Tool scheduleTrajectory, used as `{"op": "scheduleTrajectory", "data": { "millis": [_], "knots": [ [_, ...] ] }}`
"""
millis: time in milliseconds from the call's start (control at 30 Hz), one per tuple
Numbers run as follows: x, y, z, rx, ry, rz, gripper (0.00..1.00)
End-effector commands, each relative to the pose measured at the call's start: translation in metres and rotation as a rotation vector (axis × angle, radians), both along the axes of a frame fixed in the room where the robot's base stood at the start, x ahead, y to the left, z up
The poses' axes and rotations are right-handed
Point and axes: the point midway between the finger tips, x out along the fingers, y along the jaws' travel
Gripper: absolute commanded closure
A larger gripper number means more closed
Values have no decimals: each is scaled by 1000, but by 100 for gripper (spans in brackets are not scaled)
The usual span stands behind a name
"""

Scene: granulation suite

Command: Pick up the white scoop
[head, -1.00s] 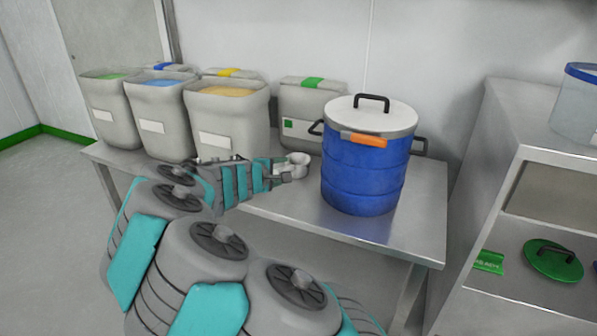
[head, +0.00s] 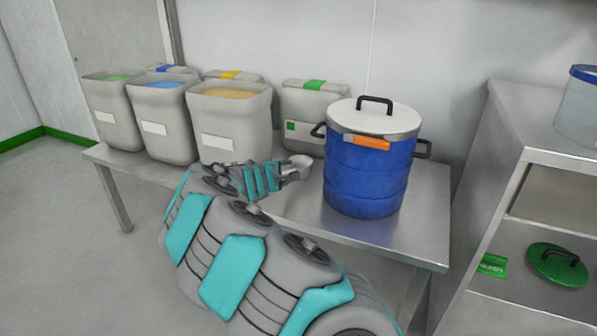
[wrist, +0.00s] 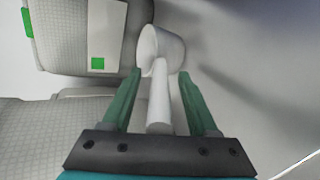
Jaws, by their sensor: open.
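The white scoop (wrist: 162,50) lies on the steel table in the wrist view, its cup pointing away and its handle (wrist: 159,98) running back toward my gripper. My gripper (wrist: 162,75) is open, with one green finger on each side of the handle and a gap visible on both sides. In the head view the scoop (head: 299,161) shows at the end of my gripper (head: 288,170), between the bags and the blue drum. Whether the fingers are low enough to flank the handle fully is hard to tell.
The blue drum (head: 367,178) with a white lid stands just right of the scoop. Several grey bags line the left and back of the table (head: 330,225); one with a green label (head: 312,112) is close behind. A steel shelf unit (head: 500,160) stands at right.

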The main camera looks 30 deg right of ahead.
Motion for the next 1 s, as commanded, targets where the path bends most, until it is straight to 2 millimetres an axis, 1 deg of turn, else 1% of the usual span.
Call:
{"op": "scheduleTrajectory", "data": {
  "millis": [100,300,800,833,1000],
  "knots": [
    [2,-3,-2,0,-1,-1,40],
    [2,-3,-1,0,-1,-1,42],
    [2,-3,-2,0,0,-1,98],
    [2,-3,-2,0,0,-1,100],
    [2,-3,-2,0,0,-1,100]
  ]
}}
